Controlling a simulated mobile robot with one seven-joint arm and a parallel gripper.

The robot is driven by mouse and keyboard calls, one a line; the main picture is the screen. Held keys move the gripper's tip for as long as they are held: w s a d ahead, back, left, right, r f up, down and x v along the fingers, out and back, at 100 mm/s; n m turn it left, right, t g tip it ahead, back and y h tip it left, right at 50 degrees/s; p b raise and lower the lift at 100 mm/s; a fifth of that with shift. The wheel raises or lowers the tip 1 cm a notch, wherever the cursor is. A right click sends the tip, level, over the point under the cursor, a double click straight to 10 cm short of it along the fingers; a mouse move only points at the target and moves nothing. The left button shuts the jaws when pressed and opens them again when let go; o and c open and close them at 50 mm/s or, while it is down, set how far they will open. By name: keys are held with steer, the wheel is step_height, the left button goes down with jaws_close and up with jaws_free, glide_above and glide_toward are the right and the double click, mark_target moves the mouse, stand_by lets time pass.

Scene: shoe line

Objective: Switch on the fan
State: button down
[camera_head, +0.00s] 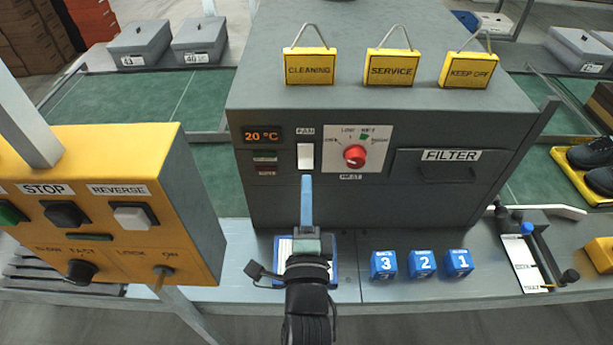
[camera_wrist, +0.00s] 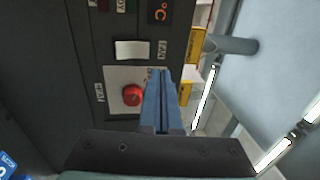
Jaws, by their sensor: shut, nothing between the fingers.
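The white FAN rocker switch (camera_head: 305,156) is on the front of the grey machine (camera_head: 390,205), under its FAN label and right of the orange 20 °C display (camera_head: 263,134). My gripper (camera_head: 306,178) is shut and empty, its blue fingers pointing up the panel just below the switch. In the wrist view the switch (camera_wrist: 132,50) lies up and left of the fingertips (camera_wrist: 162,72), with bare panel between them in the picture. I cannot tell whether the fingers touch the panel. Which way the switch is tipped is unclear.
A yellow control box (camera_head: 110,205) stands close on the left. Blue numbered blocks (camera_head: 422,264) stand on the ledge right of my arm.

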steer(key=shift+s+r+b, duration=0.15)
steer(key=shift+s+r, duration=0.05)
steer(key=shift+s, duration=1.2)
steer(key=shift+s+r+b, duration=0.15)
steer(key=shift+s, duration=1.25)
steer(key=shift+s, duration=0.1)
